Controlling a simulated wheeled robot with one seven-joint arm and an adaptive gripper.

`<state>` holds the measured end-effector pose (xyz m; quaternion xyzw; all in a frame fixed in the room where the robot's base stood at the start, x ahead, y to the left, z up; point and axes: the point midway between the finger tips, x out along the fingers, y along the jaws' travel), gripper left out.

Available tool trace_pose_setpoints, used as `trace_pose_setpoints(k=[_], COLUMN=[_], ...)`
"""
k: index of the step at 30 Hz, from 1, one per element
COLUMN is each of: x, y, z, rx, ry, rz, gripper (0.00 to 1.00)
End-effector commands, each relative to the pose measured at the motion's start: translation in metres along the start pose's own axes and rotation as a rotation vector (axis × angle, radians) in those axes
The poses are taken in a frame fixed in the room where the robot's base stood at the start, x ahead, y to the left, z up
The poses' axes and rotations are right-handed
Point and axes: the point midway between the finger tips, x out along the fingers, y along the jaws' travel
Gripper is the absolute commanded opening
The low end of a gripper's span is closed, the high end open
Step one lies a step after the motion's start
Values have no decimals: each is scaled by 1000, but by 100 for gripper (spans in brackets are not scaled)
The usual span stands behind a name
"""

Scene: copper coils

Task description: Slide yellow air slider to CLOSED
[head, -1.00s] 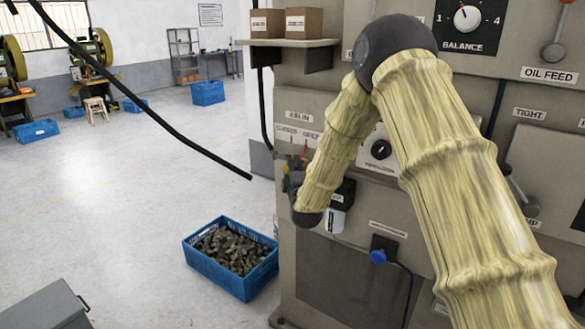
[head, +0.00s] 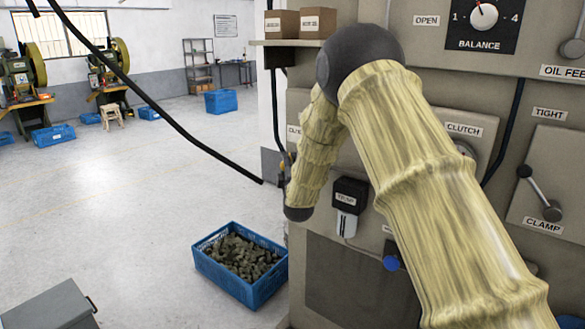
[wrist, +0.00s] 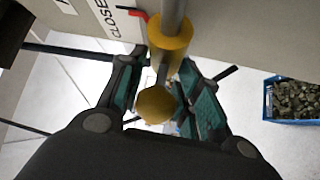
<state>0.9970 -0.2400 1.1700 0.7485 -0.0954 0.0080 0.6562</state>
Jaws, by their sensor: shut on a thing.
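The yellow air slider has a round yellow knob (wrist: 156,105) on a short stem and a yellow collar (wrist: 169,43) around a grey rod. My gripper (wrist: 165,90) has its fingers on both sides of the stem and knob, shut on the slider. A label reading CLOSED (wrist: 104,15), partly cut off, is on the panel just left of the collar, with a red pointer (wrist: 139,14) beside it. In the head view my arm hides the slider and most of the gripper; a label starting CLO (head: 293,131) shows left of the forearm.
A blue crate of metal pieces (head: 225,279) stands on the floor, also in the wrist view (wrist: 291,118). A black cable hangs at left.

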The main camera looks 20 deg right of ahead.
Motion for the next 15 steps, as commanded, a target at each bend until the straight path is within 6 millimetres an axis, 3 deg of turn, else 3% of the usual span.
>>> trace_pose_setpoints(k=[5,6,8,15], x=[2,2,2,1], y=[3,3,3,2], z=[-3,-3,-3,-1], rx=[2,2,2,1], ry=[4,5,5,2], rz=[4,4,4,3], gripper=[0,37,46,46])
